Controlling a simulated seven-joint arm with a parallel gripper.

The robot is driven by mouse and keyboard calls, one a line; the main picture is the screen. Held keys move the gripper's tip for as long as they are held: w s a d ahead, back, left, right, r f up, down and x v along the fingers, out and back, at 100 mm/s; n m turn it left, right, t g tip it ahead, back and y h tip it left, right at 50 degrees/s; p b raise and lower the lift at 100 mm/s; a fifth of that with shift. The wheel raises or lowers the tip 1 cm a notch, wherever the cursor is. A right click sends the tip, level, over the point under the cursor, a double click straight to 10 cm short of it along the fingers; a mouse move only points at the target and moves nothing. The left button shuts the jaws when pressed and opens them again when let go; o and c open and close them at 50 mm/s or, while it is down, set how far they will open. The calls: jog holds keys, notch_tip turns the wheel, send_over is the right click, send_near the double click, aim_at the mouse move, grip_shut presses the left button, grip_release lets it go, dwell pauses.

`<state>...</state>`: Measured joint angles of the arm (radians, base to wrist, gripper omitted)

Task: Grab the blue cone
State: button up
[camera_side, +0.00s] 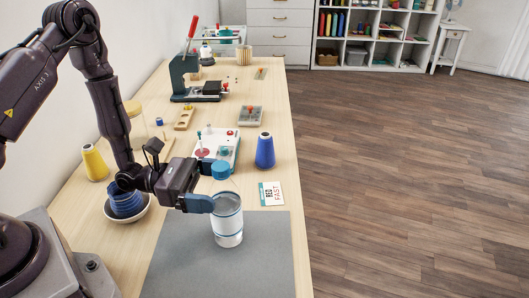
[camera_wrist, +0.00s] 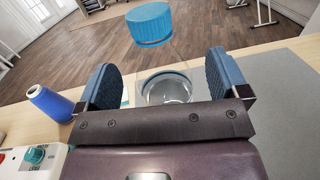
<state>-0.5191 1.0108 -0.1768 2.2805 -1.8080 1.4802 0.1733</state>
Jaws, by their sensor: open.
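The blue cone (camera_side: 265,150), a spool with a narrower top, stands upright on the table near its right edge in the side view. In the wrist view the blue cone (camera_wrist: 50,103) is at the left, outside the jaws. My gripper (camera_side: 206,185) is open, nearer the camera than the cone and to its left, apart from it. In the wrist view my gripper (camera_wrist: 160,78) has its two blue fingers spread, with a clear jar between or beyond them.
The clear jar (camera_side: 228,224) stands beside my gripper; a blue lid (camera_side: 221,169) shows above it. A white machine (camera_side: 218,148) stands left of the cone, and a card (camera_side: 271,194) lies nearer. A bowl (camera_side: 141,213) holds blue thread. The grey mat (camera_side: 265,265) has free room.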

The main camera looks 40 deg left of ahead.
dwell(0.3)
jog(key=c, duration=0.3)
